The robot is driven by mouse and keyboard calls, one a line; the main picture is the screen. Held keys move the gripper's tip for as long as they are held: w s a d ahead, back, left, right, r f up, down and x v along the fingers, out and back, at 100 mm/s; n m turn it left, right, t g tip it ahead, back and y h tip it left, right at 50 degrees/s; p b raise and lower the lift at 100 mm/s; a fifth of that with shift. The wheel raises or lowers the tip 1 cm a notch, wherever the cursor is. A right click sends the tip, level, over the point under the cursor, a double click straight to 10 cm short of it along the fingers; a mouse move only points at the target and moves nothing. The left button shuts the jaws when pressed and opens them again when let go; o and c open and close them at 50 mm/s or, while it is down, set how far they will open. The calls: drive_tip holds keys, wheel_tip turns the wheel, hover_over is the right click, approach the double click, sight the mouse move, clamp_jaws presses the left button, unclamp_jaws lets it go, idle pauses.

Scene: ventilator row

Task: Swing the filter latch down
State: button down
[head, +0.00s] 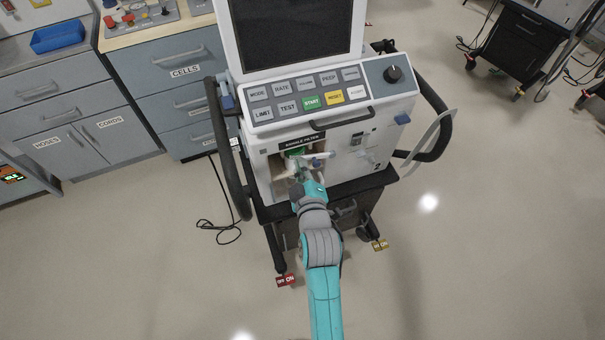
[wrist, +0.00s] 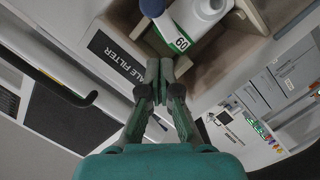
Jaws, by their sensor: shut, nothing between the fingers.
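The exhale filter bay (head: 282,166) is an open, tan-lined recess in the ventilator's front. A white filter with a green band (wrist: 185,38) sits in it; its green part (head: 297,152) also shows in the head view. A pale bar (head: 326,155) crosses beside the filter; I cannot tell for sure whether it is the latch. My gripper (head: 298,178) is at the bay opening, partly hiding it. In the wrist view my gripper (wrist: 160,68) is shut and empty, its tips just short of the filter, beside the label "EXHALE FILTER" (wrist: 116,58).
The ventilator (head: 262,118) has a button panel, a screen above and black side rails (head: 228,150). A clear tube (head: 430,138) hangs at its right. Cabinets (head: 90,135) stand at left, a dark cart (head: 515,45) at back right. The front floor is clear.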

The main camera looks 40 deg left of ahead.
drive_tip(key=v, duration=1)
drive_tip(key=shift+r, duration=0.1)
drive_tip(key=s+d+f+m+t+h, duration=0.1)
drive_tip(key=s+d+f+m+h, duration=0.15)
drive_tip(key=d, duration=0.65)
drive_tip(key=s+d+f+m+t+h, duration=0.15)
drive_tip(key=d+m, duration=0.25)
drive_tip(key=d, duration=0.4)
drive_tip(key=s+d+f+m+t+h, duration=0.1)
drive_tip(key=d+f+m+t+h, duration=0.15)
drive_tip(key=d, duration=0.65)
drive_tip(key=s+d+r+m+h, duration=0.3)
drive_tip(key=s+d+m, duration=0.2)
drive_tip(key=s+d, duration=0.3)
drive_tip(key=s+d+r+m+h, duration=0.3)
drive_tip(key=s+d+m, duration=0.3)
drive_tip(key=s+d, duration=0.2)
drive_tip(key=shift+s, duration=0.9)
drive_tip(key=shift+h, duration=0.25)
